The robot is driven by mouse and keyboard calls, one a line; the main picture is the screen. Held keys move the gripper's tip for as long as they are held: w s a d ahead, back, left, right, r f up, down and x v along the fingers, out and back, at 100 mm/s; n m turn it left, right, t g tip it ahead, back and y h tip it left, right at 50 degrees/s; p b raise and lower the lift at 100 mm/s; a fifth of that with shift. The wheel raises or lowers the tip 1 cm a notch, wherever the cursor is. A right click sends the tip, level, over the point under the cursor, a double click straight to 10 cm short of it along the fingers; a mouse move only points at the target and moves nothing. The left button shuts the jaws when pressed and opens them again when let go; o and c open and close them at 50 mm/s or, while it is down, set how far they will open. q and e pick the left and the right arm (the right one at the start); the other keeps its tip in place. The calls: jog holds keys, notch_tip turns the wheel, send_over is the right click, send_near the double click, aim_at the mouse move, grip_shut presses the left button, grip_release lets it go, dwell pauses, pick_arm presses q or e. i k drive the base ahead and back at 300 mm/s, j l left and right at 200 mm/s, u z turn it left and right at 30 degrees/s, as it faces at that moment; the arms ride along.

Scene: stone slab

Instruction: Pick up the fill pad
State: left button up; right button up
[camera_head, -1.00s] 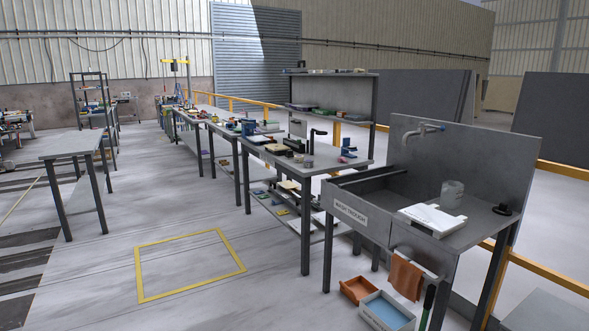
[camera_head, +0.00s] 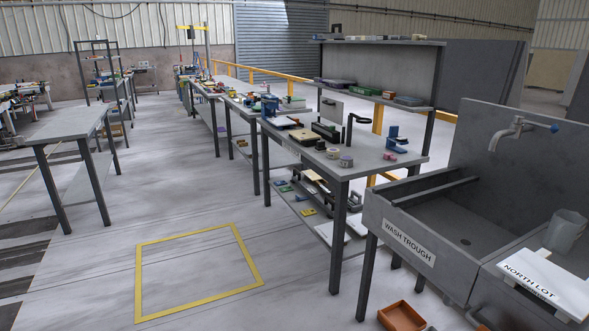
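I cannot tell which item is the fill pad. Several small pads and tools lie on the grey workbench (camera_head: 378,172) in the middle right, among them a tan-topped block (camera_head: 303,135) and small round pots (camera_head: 346,161). More flat coloured items lie on its upper shelf (camera_head: 415,107) and its lower shelf, too small to identify. Neither of my grippers shows in the head view.
A wash trough (camera_head: 374,206) stands at the right, with a white board (camera_head: 548,284) marked NORTH LOT and a grey bucket (camera_head: 567,231). An orange tray (camera_head: 401,317) sits below. A yellow floor square (camera_head: 138,280) is clear. A grey table (camera_head: 70,126) stands left.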

aim_at(320, 147)
jog(key=i, duration=1.2)
jog(key=i+z, duration=0.1)
jog(key=i, duration=1.1)
jog(key=j, duration=0.1)
